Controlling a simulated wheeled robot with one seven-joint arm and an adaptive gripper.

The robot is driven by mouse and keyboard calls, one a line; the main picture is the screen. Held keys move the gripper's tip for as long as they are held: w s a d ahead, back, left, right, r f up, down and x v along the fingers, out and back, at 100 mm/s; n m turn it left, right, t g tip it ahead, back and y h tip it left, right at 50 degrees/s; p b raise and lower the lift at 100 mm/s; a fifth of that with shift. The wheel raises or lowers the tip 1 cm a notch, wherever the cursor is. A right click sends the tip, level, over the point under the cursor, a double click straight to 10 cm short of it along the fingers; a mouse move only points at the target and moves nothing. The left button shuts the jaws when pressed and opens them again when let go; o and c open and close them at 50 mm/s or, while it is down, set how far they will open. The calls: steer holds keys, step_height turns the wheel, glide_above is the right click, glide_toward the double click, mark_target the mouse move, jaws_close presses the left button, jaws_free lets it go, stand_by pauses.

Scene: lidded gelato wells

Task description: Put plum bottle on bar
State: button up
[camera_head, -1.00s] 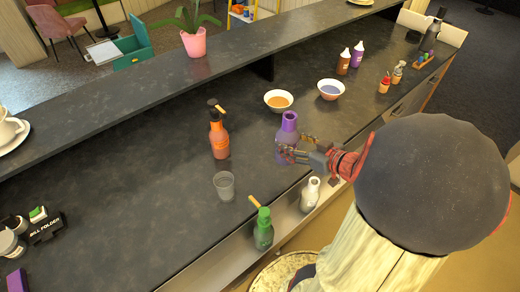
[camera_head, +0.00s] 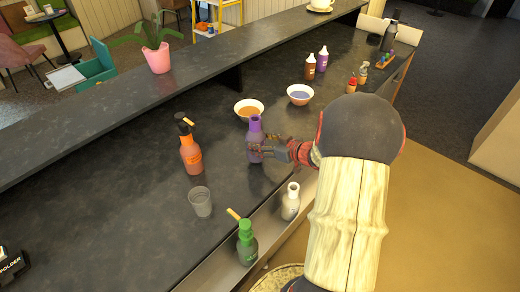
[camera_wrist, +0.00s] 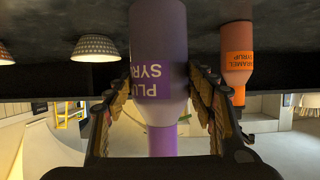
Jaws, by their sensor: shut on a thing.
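The plum bottle (camera_head: 255,141) is purple with a lighter purple neck and stands upright at the lower dark counter. Its "PLUM SYRUP" label shows upside down in the wrist view (camera_wrist: 158,75). My gripper (camera_head: 262,151) reaches in from the right and is shut on the bottle's body, with a finger on each side in the wrist view (camera_wrist: 160,92). Whether the bottle's base touches the counter is hard to tell. The raised bar (camera_head: 110,110) runs behind the lower counter as a long dark ledge.
An orange caramel bottle (camera_head: 191,150) and a clear cup (camera_head: 200,201) stand left of the plum bottle. Two bowls, orange-filled (camera_head: 248,107) and blue-filled (camera_head: 299,95), sit behind it. A green bottle (camera_head: 246,243) and white bottle (camera_head: 290,201) stand in the front rail. A pink plant pot (camera_head: 157,59) stands on the bar.

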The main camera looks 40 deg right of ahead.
steer(key=shift+f+b, duration=0.4)
steer(key=shift+f, duration=1.05)
steer(key=shift+f, duration=0.15)
steer(key=o, duration=1.7)
steer(key=shift+f, duration=0.1)
steer(key=shift+c, duration=0.2)
steer(key=shift+o, duration=0.2)
